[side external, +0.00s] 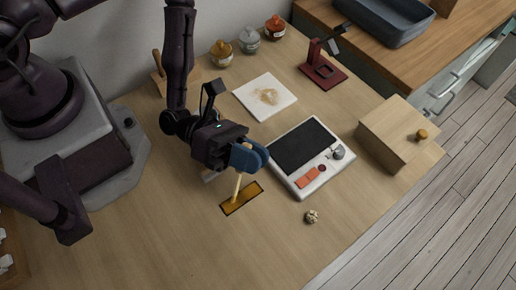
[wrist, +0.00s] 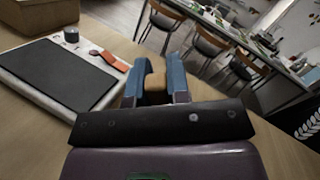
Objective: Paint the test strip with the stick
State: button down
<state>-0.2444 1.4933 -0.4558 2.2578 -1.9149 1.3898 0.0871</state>
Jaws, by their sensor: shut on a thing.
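The test strip (side external: 246,196) is a gold-orange rectangle with a dark border, lying flat on the wooden table in the side view. My gripper (side external: 249,157), with blue fingers, is above its upper edge and shut on the pale stick (side external: 238,186). The stick points down, slightly tilted, and its lower end is at the strip's left part; I cannot tell whether it touches. In the wrist view, the gripper's blue fingers (wrist: 160,84) show, with the stick mostly hidden.
A white tray-like device (side external: 271,165) with a dark panel and orange blocks lies right of the gripper. A small speckled lump (side external: 312,216) lies near it. A wooden box (side external: 385,135), a stained white sheet (side external: 251,107), a dark red stand (side external: 322,72) and lidded jars (side external: 249,42) stand farther back.

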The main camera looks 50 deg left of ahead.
notch_tip(320, 180, up, 6)
dwell(0.8)
notch_tip(320, 180, up, 3)
dwell(0.6)
